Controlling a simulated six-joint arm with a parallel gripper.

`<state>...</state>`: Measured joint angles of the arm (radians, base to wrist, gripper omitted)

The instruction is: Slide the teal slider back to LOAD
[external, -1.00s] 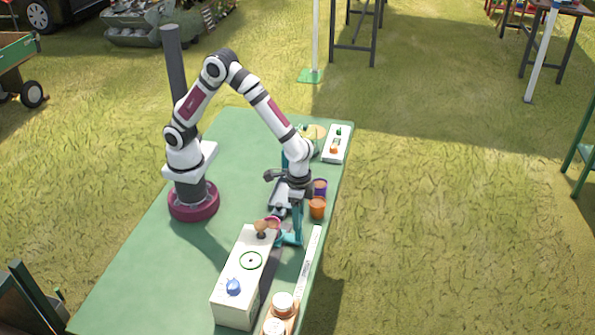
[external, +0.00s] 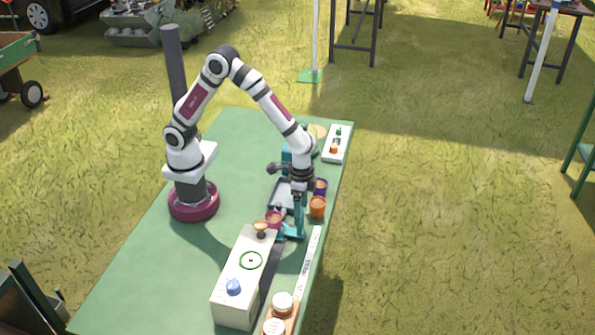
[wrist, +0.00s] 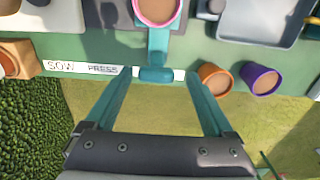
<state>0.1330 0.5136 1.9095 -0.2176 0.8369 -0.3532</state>
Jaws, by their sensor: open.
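The teal slider (wrist: 156,74) shows in the wrist view as a teal handle at the white labelled strip (wrist: 85,68), joined to a teal arm under a pink-rimmed pot (wrist: 157,8). The strip reads SOW and PRESS; I cannot see a LOAD label. My gripper (wrist: 158,84) is open, with one teal finger on each side of the handle and visible gaps to both. In the external view my gripper (external: 299,222) points down beside the pink pot (external: 274,219); its fingers partly hide the slider there.
An orange pot (external: 317,207) and a purple pot (external: 320,187) stand close on the right of my gripper. A grey tray (wrist: 262,20) lies nearby. The table's left side is clear.

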